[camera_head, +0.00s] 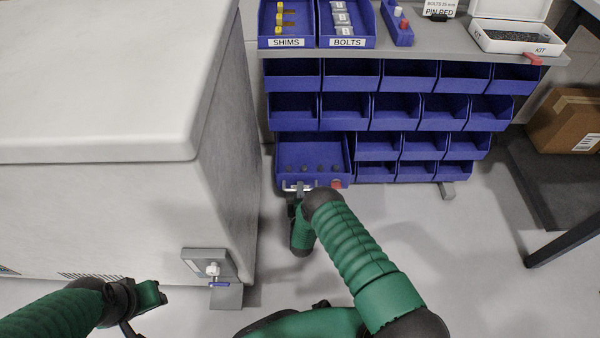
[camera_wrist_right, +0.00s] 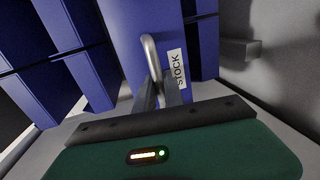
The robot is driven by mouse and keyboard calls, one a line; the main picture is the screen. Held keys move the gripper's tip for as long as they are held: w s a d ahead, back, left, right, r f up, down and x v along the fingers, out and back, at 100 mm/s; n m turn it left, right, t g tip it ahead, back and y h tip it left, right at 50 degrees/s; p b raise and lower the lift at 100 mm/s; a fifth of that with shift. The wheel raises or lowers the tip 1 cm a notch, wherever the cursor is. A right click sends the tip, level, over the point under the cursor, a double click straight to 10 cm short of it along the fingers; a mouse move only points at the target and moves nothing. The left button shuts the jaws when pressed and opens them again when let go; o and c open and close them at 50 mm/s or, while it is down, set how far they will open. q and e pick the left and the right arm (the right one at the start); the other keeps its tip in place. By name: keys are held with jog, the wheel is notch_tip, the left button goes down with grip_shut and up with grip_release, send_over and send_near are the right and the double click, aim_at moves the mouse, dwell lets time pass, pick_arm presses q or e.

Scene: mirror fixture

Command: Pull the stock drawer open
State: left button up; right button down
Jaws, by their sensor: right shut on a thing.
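The blue stock drawer (camera_head: 283,168) is at the lower left of the bin rack. Its front stands out further than the bins beside it, and several dark round items show inside. In the right wrist view its blue front (camera_wrist_right: 125,30) carries a label reading STOCK (camera_wrist_right: 177,68) and a metal bar handle (camera_wrist_right: 150,50). My right gripper (camera_head: 299,188) is at the drawer front, and its fingers (camera_wrist_right: 163,92) are shut on the handle. My left gripper (camera_head: 160,293) is at the lower left, away from the drawer; its jaw opening is not clear.
A large white cabinet (camera_head: 110,80) stands close on the left, with a grey bracket (camera_head: 207,264) low on its side. Blue bins (camera_head: 400,110) fill the rack. A cardboard box (camera_head: 570,120) is at the right. The floor (camera_head: 480,270) in front of the rack's right side is clear.

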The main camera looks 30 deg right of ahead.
jog(key=f+p+v, duration=0.2)
jog(key=p+v, duration=0.1)
jog(key=v, duration=0.7)
jog(key=shift+s+p, duration=0.3)
jog(key=shift+s, duration=0.1)
jog(key=shift+a+f, duration=0.1)
jog(key=shift+a, duration=0.05)
jog(key=c, duration=1.5)
grip_release()
jog(key=shift+w, duration=0.1)
jog(key=shift+o, duration=0.2)
